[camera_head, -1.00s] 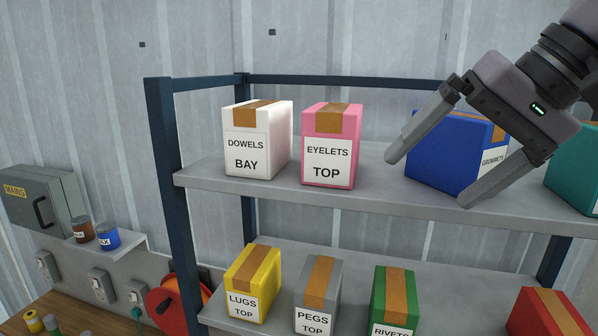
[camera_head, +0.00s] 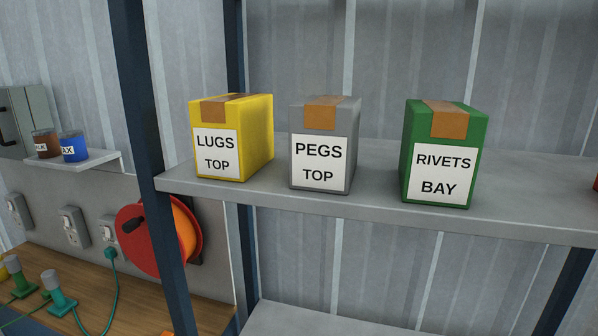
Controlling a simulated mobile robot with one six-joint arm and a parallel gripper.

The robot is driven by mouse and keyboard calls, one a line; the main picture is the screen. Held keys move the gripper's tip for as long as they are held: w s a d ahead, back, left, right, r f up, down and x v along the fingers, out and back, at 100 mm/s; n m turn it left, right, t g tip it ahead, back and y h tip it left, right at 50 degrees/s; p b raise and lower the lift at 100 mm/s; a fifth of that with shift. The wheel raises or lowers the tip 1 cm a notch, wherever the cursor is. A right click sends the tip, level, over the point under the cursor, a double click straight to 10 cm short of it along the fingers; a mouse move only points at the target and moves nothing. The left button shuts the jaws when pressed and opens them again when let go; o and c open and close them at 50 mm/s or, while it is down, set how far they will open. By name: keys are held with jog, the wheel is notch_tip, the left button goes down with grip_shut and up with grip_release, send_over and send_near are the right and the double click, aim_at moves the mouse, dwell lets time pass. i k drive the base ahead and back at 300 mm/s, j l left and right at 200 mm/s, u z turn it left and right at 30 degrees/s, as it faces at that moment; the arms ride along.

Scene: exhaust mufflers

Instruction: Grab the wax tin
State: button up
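A blue tin (camera_head: 74,147) with a partly visible label ending in "AX" stands on a small grey wall ledge (camera_head: 90,163) at the left. A brown tin (camera_head: 45,143) with a label ending in "LK" stands just left of it. Both are upright; the start of each label is turned out of sight. My gripper is not in view now.
A shelf (camera_head: 380,208) on dark blue posts (camera_head: 150,170) holds a yellow LUGS box (camera_head: 259,140), a grey PEGS box (camera_head: 345,128) and a green RIVETS box (camera_head: 470,150). An orange-red cable reel (camera_head: 133,238) hangs below the ledge. A wooden bench (camera_head: 85,270) holds plugs.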

aim_at(72, 143)
jog(key=k+l+u, duration=0.15)
jog(key=u, duration=1.3)
